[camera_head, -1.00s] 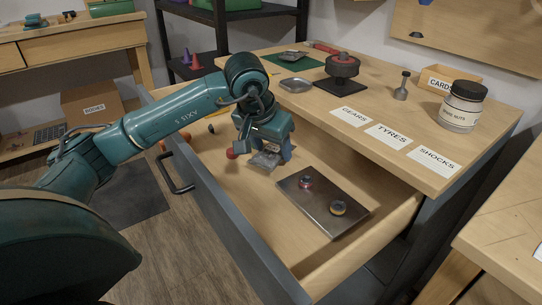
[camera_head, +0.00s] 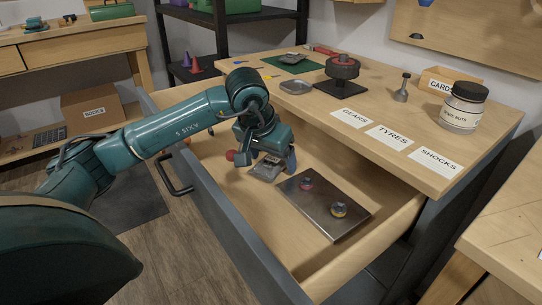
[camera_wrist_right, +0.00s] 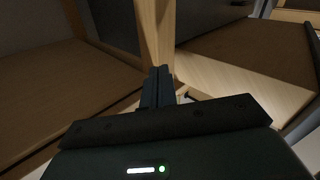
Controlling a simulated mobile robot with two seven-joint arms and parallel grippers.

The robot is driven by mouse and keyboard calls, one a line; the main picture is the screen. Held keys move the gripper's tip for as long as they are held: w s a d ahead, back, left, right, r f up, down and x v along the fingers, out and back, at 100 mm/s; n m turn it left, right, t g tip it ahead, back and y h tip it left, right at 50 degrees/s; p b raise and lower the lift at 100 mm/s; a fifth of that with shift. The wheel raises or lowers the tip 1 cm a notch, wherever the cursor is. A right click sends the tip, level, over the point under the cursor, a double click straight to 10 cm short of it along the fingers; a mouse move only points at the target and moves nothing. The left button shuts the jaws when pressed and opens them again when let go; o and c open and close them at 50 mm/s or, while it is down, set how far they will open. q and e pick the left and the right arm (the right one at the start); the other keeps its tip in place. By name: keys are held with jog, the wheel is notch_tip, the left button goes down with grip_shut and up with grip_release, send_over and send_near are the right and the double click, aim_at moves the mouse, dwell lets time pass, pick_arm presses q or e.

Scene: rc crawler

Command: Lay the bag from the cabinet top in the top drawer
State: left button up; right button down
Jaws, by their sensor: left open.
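The bag (camera_head: 266,171), a small grey, shiny packet, is in the open top drawer (camera_head: 238,220), near its left side and beside a dark metal plate. My left gripper (camera_head: 268,159) is open just above the bag, with its fingers on either side of it. The gripper partly hides the bag, and I cannot tell whether a finger touches it. My right gripper (camera_wrist_right: 160,88) shows only in the right wrist view. Its fingers are together with nothing visible between them.
The metal plate (camera_head: 318,221) in the drawer carries two small round parts. The cabinet top (camera_head: 405,110) overhangs the drawer's back and holds a label row, a jar (camera_head: 463,107), a grey dish (camera_head: 297,87) and a wheel on a stand (camera_head: 342,72). The drawer's front right is bare.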

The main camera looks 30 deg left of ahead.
pick_arm(q)
jog(key=shift+r, duration=0.25)
jog(key=p+v, duration=0.3)
jog(key=v, duration=0.8)
jog(key=shift+s+r, duration=0.25)
jog(key=shift+r, duration=0.1)
pick_arm(e)
jog(key=shift+s+d+f+m+g+h, duration=0.15)
jog(key=shift+d+m+g+h, duration=0.4)
jog(key=shift+g+h, duration=0.4)
